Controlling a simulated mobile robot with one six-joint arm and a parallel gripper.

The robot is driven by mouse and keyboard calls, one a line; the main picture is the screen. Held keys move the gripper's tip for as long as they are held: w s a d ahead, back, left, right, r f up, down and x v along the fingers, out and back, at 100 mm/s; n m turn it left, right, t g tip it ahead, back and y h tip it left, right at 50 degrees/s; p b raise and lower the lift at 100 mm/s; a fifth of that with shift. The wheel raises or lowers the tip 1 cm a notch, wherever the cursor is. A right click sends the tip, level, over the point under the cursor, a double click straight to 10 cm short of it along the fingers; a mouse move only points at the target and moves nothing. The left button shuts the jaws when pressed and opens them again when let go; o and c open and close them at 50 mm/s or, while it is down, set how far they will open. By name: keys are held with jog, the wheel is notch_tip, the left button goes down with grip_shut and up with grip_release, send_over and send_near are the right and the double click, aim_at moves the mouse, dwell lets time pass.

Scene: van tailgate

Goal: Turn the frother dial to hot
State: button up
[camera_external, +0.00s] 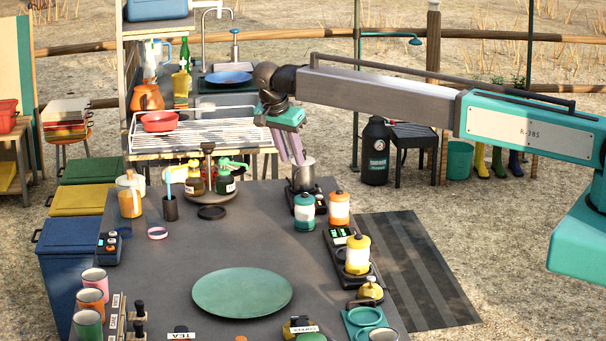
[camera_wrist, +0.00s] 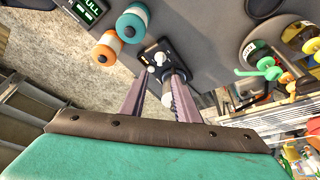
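The frother is a dark unit (camera_external: 306,199) at the far right part of the counter, with a grey metal jug (camera_external: 304,178) on it. In the wrist view its black plate (camera_wrist: 154,47) carries a pale round knob (camera_wrist: 160,58), which looks like the dial; its markings are too small to read. My gripper (camera_external: 299,163) points down at the jug's near side in the external view. In the wrist view my gripper (camera_wrist: 158,75) is open, its two fingers apart, with pale parts between or just beyond them. I cannot tell whether a finger touches anything.
Orange (camera_external: 339,208) and teal (camera_external: 304,212) canisters stand close in front of the frother.

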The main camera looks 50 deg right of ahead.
jog(key=shift+a+r+p, duration=0.2)
jog(key=shift+r+p, duration=0.15)
jog(key=shift+r, duration=0.2)
